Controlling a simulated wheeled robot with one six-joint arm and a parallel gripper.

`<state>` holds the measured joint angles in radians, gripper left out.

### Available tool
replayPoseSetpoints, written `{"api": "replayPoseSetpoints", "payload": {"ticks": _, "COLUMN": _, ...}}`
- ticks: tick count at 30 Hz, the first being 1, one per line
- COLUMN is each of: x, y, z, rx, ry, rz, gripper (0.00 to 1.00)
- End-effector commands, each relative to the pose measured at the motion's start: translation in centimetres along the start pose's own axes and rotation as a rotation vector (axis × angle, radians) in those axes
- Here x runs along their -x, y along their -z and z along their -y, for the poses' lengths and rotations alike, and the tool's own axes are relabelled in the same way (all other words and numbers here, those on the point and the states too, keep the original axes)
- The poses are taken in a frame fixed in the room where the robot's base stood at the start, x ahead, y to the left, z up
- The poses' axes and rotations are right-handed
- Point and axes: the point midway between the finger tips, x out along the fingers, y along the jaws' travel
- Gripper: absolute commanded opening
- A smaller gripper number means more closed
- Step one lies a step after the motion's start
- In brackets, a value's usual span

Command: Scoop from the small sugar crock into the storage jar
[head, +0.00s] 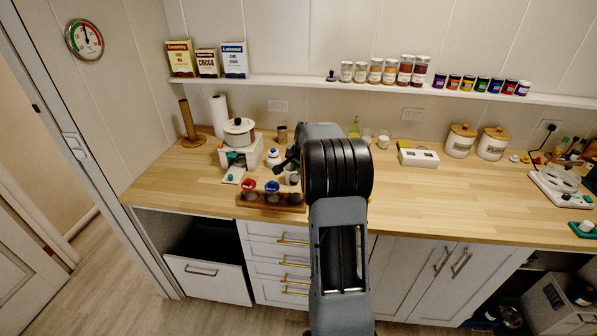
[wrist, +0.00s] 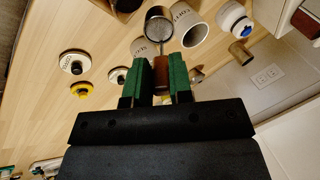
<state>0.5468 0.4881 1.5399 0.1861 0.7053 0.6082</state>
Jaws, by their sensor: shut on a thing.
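My gripper (wrist: 163,68) has green-padded fingers and is shut on the brown handle of a scoop (wrist: 159,24). The scoop's round dark bowl points away from the fingers, close beside a grey-white crock (wrist: 188,24) with lettering in the wrist view. I cannot tell whether the bowl overlaps or touches the crock, and the lettering is too small to read. A second pale, cup-like vessel (wrist: 141,46) lies on the other side of the scoop. Which vessel is the storage jar is unclear. My arm hides much of this in the head view.
A wooden rack (head: 270,201) with red- and blue-topped items stands at the counter's front edge. Lidded canisters (head: 461,141) and a white box (head: 418,157) stand right. Round lids (wrist: 74,62) lie on the counter.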

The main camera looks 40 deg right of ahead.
Motion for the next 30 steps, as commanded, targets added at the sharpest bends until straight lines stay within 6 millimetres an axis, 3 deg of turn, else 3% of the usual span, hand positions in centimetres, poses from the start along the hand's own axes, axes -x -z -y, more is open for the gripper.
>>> {"api": "replayPoseSetpoints", "payload": {"ticks": 30, "x": -0.4, "y": -0.7, "z": -1.2, "rx": -0.002, "ry": 0.140, "rz": -0.085, "gripper": 0.00}}
